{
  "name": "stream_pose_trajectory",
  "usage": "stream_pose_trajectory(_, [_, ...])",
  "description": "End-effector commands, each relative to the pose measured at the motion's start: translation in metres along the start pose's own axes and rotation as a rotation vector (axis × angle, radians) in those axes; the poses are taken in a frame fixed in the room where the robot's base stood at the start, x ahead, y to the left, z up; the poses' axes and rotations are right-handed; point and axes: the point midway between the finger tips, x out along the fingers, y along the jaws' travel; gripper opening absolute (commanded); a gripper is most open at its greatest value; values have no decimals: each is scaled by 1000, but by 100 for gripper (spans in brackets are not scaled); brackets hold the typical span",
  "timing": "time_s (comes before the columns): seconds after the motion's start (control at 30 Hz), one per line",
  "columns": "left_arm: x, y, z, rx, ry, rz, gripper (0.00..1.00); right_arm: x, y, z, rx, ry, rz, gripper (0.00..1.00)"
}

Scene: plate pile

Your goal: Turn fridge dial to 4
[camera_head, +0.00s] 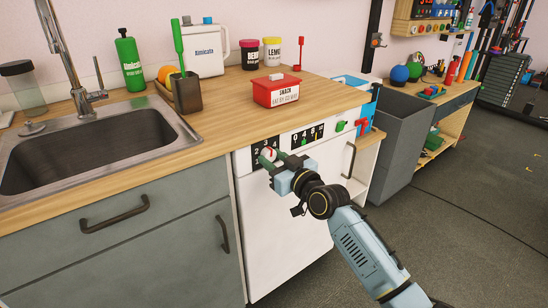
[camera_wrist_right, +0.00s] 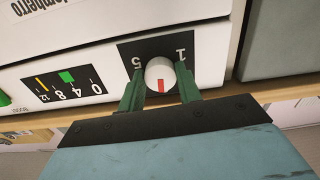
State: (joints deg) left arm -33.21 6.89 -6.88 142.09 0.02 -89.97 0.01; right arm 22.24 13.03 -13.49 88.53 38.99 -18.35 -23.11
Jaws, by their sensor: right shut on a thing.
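The dial (camera_wrist_right: 160,70) is a round white knob with a red mark, on a black panel (camera_head: 257,150) at the upper left of the white fridge front (camera_head: 285,220). My right gripper (camera_head: 270,155) is shut on the dial, with one green finger (camera_wrist_right: 133,95) on each side of it. The wrist view is upside down, and there the red mark points down, toward my gripper. The numerals 5 and 1 show on the panel's far side in that view. The head view shows 2, 3 and 4 along the panel's top. My left gripper is not in view.
A black slider panel (camera_wrist_right: 64,83) marked 0 to 12 with a green slider sits beside the dial panel. The wooden counter (camera_head: 220,115) overhangs just above. The fridge handle (camera_head: 349,160) is to the right.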

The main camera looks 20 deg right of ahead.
Motion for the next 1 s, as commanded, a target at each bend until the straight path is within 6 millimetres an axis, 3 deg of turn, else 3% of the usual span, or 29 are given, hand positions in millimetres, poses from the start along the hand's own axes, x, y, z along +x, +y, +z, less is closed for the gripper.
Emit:
stream_pose_trajectory(0.5, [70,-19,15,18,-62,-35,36,0,-1,-2,450,-2,0,11])
stream_pose_trajectory(1.0, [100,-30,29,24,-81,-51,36,0,-2,-1,830,-2,1,11])
